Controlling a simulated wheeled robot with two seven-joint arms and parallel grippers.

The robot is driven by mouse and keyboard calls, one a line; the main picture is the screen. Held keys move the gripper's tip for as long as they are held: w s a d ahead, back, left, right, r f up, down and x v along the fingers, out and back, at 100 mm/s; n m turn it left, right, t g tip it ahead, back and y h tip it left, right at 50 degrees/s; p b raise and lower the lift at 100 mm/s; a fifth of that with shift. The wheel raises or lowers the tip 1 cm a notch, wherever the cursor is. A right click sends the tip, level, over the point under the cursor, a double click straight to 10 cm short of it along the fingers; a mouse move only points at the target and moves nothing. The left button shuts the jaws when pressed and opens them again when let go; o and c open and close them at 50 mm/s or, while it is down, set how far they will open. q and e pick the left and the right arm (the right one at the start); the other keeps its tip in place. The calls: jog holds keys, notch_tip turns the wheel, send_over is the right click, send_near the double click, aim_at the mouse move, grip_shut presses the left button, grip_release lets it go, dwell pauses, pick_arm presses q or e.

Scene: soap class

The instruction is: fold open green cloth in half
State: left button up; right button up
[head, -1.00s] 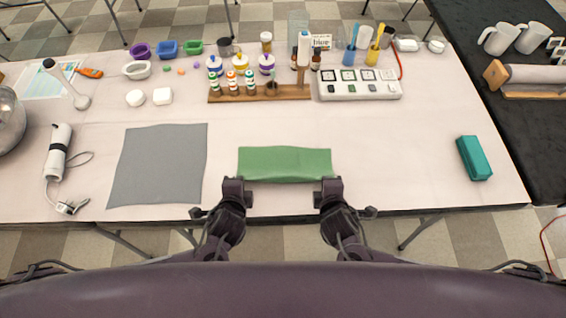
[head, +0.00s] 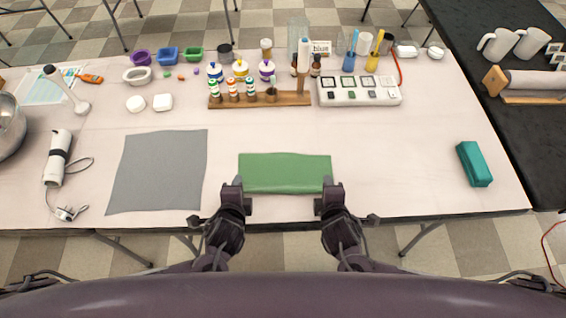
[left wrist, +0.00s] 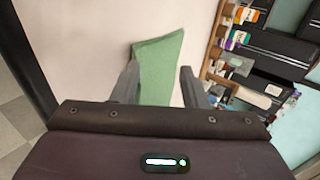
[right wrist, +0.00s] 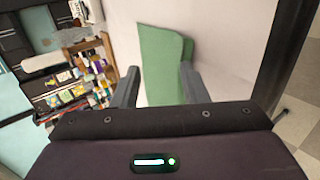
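The green cloth (head: 285,173) lies on the table as a wide, short rectangle, right of the grey cloth. Its far edge is slightly wavy. My left gripper (head: 238,184) is at its near left corner and my right gripper (head: 329,184) at its near right corner. In the left wrist view the green cloth (left wrist: 158,65) shows between and beyond two spread fingers. In the right wrist view the cloth (right wrist: 163,60) also shows beyond spread fingers, with a darker strip along one side. Both grippers look open, with nothing pinched. I cannot tell whether the fingertips touch the cloth.
The grey cloth (head: 158,171) lies flat at left. A white handheld device (head: 58,158) lies farther left. A teal block (head: 474,164) is at right. A wooden bottle rack (head: 260,99) and a white panel (head: 358,91) stand behind. The table between cloth and block is clear.

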pick_arm(q)
jog(key=s+r, duration=0.5)
jog(key=r, duration=0.2)
jog(key=shift+s+r, duration=0.25)
jog(key=shift+r, duration=0.05)
pick_arm(e)
jog(key=s+r, duration=0.5)
jog(key=r, duration=0.2)
jog(key=shift+s+r, duration=0.25)
jog(key=shift+r, duration=0.05)
